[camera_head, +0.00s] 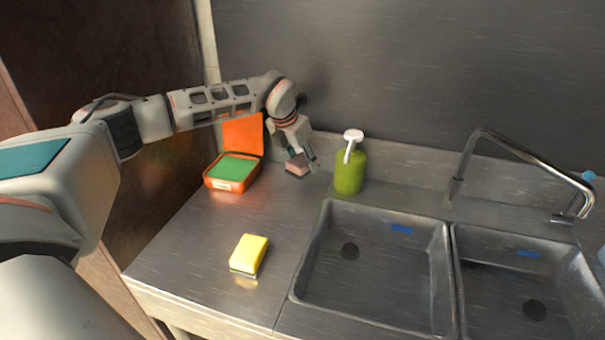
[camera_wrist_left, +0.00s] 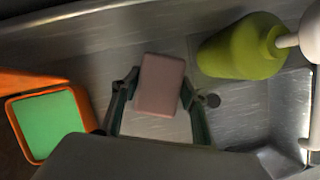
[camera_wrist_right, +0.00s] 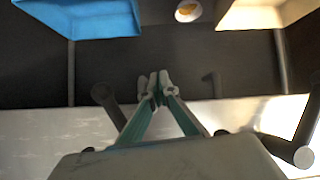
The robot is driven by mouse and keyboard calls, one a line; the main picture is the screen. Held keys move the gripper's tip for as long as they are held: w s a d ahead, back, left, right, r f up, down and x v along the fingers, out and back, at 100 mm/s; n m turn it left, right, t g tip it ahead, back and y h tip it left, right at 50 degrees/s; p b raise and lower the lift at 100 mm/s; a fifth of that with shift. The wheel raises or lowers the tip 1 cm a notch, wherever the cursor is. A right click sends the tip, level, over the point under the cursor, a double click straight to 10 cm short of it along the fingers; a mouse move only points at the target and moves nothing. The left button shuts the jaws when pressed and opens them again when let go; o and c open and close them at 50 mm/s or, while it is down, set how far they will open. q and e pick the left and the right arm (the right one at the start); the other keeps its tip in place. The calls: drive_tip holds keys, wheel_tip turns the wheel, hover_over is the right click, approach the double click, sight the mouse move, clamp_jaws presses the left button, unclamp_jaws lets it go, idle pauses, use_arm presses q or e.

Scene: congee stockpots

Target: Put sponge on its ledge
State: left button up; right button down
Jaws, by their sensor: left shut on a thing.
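My left gripper (camera_head: 306,164) is shut on a small pinkish block (camera_head: 297,165), sponge-like in shape. The block also shows in the left wrist view (camera_wrist_left: 160,85), flat between the two fingertips (camera_wrist_left: 160,92). It is at the back of the steel counter, left of the green pump bottle (camera_head: 349,170), by the raised back ledge (camera_head: 400,180). I cannot tell whether it touches the surface. A yellow sponge with a dark underside (camera_head: 249,253) lies on the counter left of the sink. My right gripper (camera_wrist_right: 158,84) shows only in its wrist view, fingertips together and empty.
An open orange box (camera_head: 232,172) with a green inside stands left of the held block. Two sink basins (camera_head: 375,265) and a faucet (camera_head: 520,160) are to the right. The right wrist view shows a blue bin (camera_wrist_right: 85,18) and a cream bin (camera_wrist_right: 265,14).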

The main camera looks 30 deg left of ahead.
sight(303, 184)
use_arm(q)
drive_tip(key=shift+f, duration=2.4)
drive_tip(key=shift+f, duration=0.15)
drive_tip(key=o, duration=0.9)
drive_tip(key=v, duration=1.2)
drive_tip(key=shift+w+b, duration=0.1)
drive_tip(key=shift+b, duration=0.25)
